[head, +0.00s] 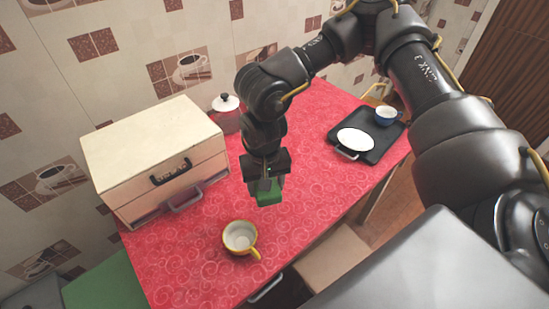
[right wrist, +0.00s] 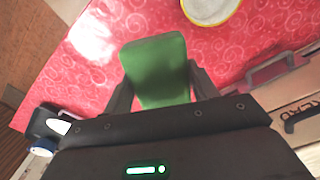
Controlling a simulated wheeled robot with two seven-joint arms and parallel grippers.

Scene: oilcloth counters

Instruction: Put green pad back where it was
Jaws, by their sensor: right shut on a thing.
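The green pad (head: 268,197) is held in my right gripper (head: 266,184) above the red counter. In the right wrist view the green pad (right wrist: 156,70) sits between the two dark fingers of the right gripper (right wrist: 158,88), which are shut on its sides. In the head view the pad's upper part is hidden by the gripper. My left gripper is not in view.
A yellow cup (head: 240,238) stands on the red counter (head: 190,265) in front of the pad. A black tray (head: 372,150) holds a white plate (head: 355,139) and blue cup (head: 386,116).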

